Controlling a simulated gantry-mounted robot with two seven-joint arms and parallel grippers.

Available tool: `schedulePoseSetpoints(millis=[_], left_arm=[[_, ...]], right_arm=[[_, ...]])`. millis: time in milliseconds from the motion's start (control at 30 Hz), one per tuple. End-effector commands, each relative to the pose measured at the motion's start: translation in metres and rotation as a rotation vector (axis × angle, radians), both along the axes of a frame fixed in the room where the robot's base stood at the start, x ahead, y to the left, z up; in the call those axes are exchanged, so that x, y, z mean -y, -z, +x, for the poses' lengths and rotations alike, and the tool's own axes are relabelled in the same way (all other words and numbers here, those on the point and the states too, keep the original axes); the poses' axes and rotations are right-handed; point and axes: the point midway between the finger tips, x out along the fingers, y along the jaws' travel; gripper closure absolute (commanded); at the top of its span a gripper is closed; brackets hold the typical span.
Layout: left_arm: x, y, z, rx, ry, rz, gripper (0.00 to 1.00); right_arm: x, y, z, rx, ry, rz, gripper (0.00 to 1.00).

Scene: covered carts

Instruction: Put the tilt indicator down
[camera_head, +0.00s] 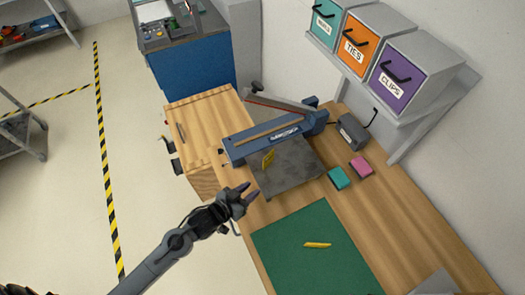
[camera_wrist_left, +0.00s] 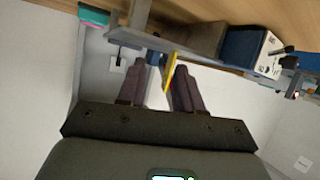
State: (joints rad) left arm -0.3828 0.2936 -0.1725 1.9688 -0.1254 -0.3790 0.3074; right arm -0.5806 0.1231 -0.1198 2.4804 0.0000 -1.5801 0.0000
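I cannot tell for sure which thing is the tilt indicator. A slim yellow object (camera_head: 317,245) lies on the green mat (camera_head: 300,222). My left gripper (camera_head: 246,193) is open, near the bench's left edge, in front of the device's grey slab (camera_head: 285,170). I see nothing held in it. My right gripper is in neither view.
A teal block (camera_head: 339,178) and a pink block (camera_head: 361,166) lie right of the slab. A grey box (camera_head: 352,132) with a cable stands by the wall. Teal, orange and purple bins (camera_head: 402,72) sit on a shelf above. A blue cart (camera_head: 193,74) stands behind the bench.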

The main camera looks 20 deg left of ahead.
Motion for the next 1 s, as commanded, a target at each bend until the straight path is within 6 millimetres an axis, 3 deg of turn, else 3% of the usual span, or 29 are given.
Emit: schedulePoseSetpoints(millis=[33, 267, 600, 1000], left_arm=[[-0.006, -0.02, 0.012, 0.019, 0.015, 0.021, 0.65], [-0.017, -0.05, 0.042, 0.058, 0.027, 0.068, 0.65], [-0.005, -0.038, 0.082, 0.066, 0.025, 0.067, 0.65], [0.004, -0.031, 0.108, 0.065, 0.025, 0.066, 0.65]], right_arm=[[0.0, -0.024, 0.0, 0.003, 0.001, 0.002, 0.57], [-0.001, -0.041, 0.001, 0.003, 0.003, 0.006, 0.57], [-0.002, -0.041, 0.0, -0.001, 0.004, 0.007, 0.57], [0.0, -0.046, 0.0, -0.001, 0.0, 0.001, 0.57]])
